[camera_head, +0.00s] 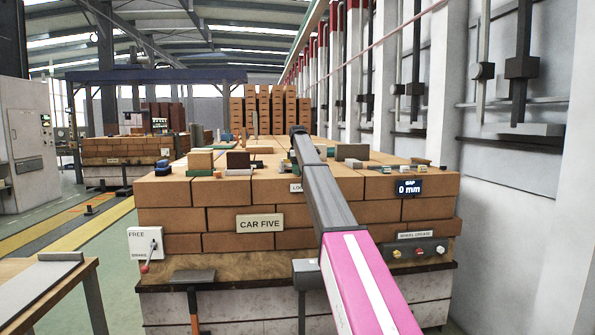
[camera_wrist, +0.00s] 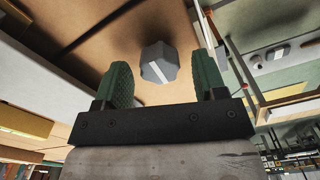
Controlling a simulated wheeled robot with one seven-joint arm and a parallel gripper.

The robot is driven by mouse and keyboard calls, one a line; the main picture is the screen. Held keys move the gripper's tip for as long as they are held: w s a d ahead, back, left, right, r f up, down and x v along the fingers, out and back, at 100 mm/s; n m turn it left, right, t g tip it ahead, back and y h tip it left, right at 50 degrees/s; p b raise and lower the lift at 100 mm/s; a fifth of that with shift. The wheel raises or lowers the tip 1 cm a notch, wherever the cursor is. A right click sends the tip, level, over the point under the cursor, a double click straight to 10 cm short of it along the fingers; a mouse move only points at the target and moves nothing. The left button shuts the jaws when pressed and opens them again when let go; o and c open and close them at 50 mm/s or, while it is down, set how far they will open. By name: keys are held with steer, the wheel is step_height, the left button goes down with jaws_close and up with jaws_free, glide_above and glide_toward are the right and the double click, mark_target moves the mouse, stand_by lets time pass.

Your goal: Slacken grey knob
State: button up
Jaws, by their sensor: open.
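The grey knob (camera_wrist: 160,62) shows in the wrist view as a faceted grey piece with a pale stripe across its face. It sits on a brown surface. My gripper (camera_wrist: 163,82) is open, with one green ribbed finger on each side of the knob in the picture. The jaws are empty, and I cannot tell whether the knob lies between the fingertips or beyond them. In the head view my arm reaches forward over the brick stack (camera_head: 228,190), and its far end is over the top of the stack. I cannot make out the knob there.
The stack bears a "CAR FIVE" plate (camera_head: 260,223), a "0 mm" display (camera_head: 408,187) and a free/brake lever panel (camera_head: 146,243). Loose blocks (camera_head: 238,160) lie on top. A wall with rods (camera_head: 520,70) stands close on the right. A bench (camera_head: 45,285) is at the front left.

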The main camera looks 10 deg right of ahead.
step_height(320, 180, up, 11)
stand_by(0.5)
steer(key=shift+f, duration=0.15)
